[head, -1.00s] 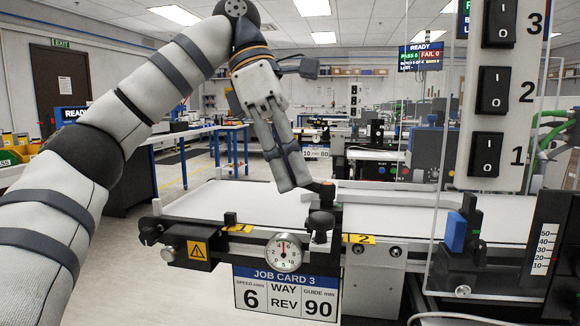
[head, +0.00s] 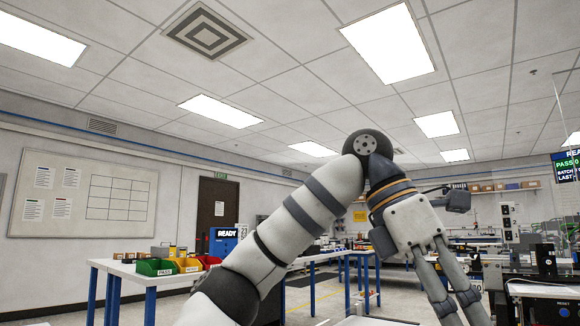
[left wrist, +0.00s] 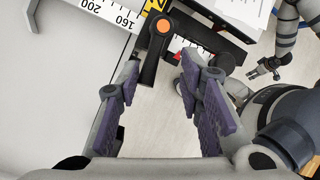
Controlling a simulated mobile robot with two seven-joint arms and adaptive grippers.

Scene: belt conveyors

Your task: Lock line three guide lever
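In the left wrist view, the guide lever (left wrist: 152,62) is a black handle with an orange round cap at its pivot. It points down the picture, and its end lies between the fingers of my left gripper (left wrist: 160,72). Those fingers are spread wide, with a visible gap on both sides of the lever. In the head view, my left gripper (head: 455,308) shows at the bottom right, its fingertips cut off by the lower edge; the lever is out of that view. My right gripper (left wrist: 265,70) appears small at the upper right of the left wrist view, empty, its fingers apart.
A scale strip (left wrist: 105,12) marked 160 to 200 lies beside the lever, along a pale belt surface (left wrist: 50,95). A white card (left wrist: 245,12) shows at the top. In the head view, colored bins (head: 165,267) stand on a white table at left.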

